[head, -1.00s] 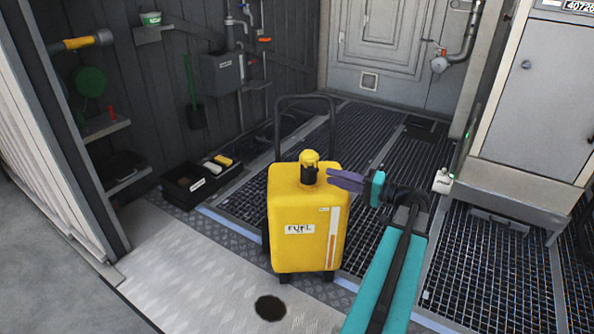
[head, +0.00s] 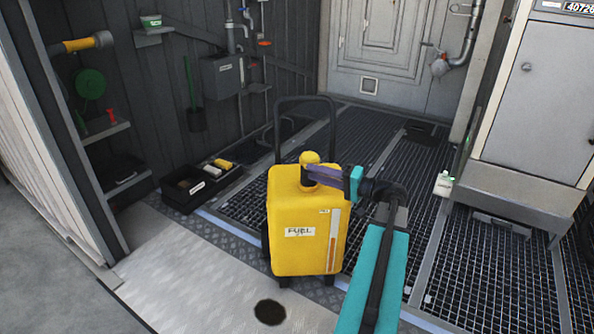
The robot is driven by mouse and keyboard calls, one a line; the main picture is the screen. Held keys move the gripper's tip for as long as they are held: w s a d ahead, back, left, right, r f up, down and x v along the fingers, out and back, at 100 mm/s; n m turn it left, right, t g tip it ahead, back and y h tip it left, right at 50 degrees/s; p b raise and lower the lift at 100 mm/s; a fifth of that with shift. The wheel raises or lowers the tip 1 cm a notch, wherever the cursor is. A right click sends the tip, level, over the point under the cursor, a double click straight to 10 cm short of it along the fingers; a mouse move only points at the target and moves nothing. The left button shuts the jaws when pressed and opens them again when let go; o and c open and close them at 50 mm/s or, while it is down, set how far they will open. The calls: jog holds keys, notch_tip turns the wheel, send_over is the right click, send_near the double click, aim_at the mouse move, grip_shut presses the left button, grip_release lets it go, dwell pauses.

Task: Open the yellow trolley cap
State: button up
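The fingers cover the dark part of the neck. I cannot tell whether they touch the cap or are closed around it.
A black tray (head: 205,187) with small items lies on the floor behind left. A grey cabinet (head: 535,100) stands at the right. A dark round hole (head: 270,312) is in the plate in front of the trolley.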

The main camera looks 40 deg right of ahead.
jog(key=b+x, duration=0.1)
jog(key=x, duration=0.6)
jog(key=shift+b, duration=0.4)
jog(key=shift+w, duration=0.1)
grip_shut()
jog(key=shift+r, duration=0.1)
